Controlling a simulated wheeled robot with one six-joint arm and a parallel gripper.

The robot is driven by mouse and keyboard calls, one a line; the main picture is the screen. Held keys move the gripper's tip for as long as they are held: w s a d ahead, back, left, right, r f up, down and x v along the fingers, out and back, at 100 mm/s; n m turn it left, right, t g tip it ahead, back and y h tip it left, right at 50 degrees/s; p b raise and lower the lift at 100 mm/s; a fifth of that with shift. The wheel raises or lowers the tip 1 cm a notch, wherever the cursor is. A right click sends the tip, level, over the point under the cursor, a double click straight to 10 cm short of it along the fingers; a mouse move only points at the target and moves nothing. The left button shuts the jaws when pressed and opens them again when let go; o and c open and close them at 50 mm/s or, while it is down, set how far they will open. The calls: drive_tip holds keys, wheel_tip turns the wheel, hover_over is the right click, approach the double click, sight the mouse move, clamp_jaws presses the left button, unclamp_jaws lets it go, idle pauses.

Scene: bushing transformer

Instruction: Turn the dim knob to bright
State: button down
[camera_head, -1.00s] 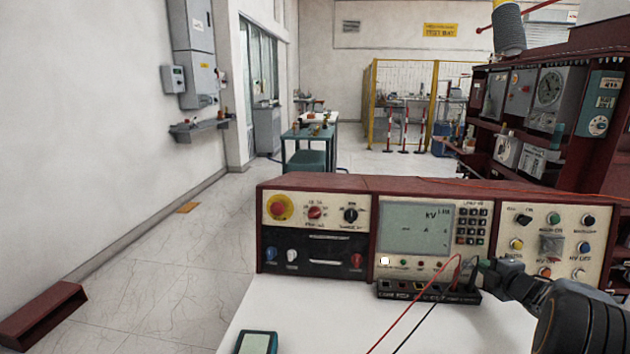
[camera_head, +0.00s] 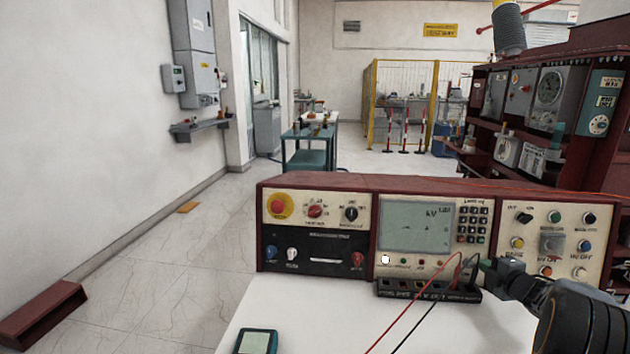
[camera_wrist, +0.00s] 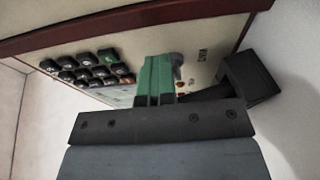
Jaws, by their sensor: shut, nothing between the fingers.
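My gripper (camera_head: 484,270) is at the right end of the console's middle panel, below the keypad. In the wrist view its green fingers (camera_wrist: 154,80) are shut together with nothing between them. A small grey knob (camera_wrist: 177,60) shows right beside the fingertips, partly hidden by them, with a short label next to it that looks upside down. It may be the dim knob, and I cannot tell whether the fingers touch it. In the head view the gripper hides that spot. The grey-green display (camera_head: 416,226) shows faint dark marks.
A keypad (camera_head: 473,225) sits above my gripper. Red and black leads (camera_head: 420,318) hang in front of the panel from a dark terminal strip (camera_head: 425,291). Buttons and knobs fill the right panel (camera_head: 550,240). A handheld device (camera_head: 257,342) lies on the white bench.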

drive_tip(key=shift+s+a+f+b, duration=0.15)
drive_tip(key=shift+f+b, duration=0.15)
drive_tip(key=shift+f, duration=0.45)
drive_tip(key=shift+a+f+b, duration=0.1)
drive_tip(key=shift+f+b, duration=0.2)
drive_tip(key=shift+f, duration=0.45)
drive_tip(key=shift+s+d+f, duration=0.1)
drive_tip(key=shift+d, duration=0.2)
drive_tip(key=shift+s, duration=0.1)
drive_tip(key=shift+a+r+p+v, duration=0.1)
drive_tip(key=shift+a+v, duration=0.05)
drive_tip(key=shift+v, duration=0.75)
drive_tip(key=shift+a+r+p+v, duration=0.1)
drive_tip(key=shift+a+v, duration=0.1)
drive_tip(key=shift+v, duration=0.7)
drive_tip(key=shift+a+r+p+v, duration=0.1)
drive_tip(key=shift+a+v, duration=0.05)
drive_tip(key=shift+v, duration=0.75)
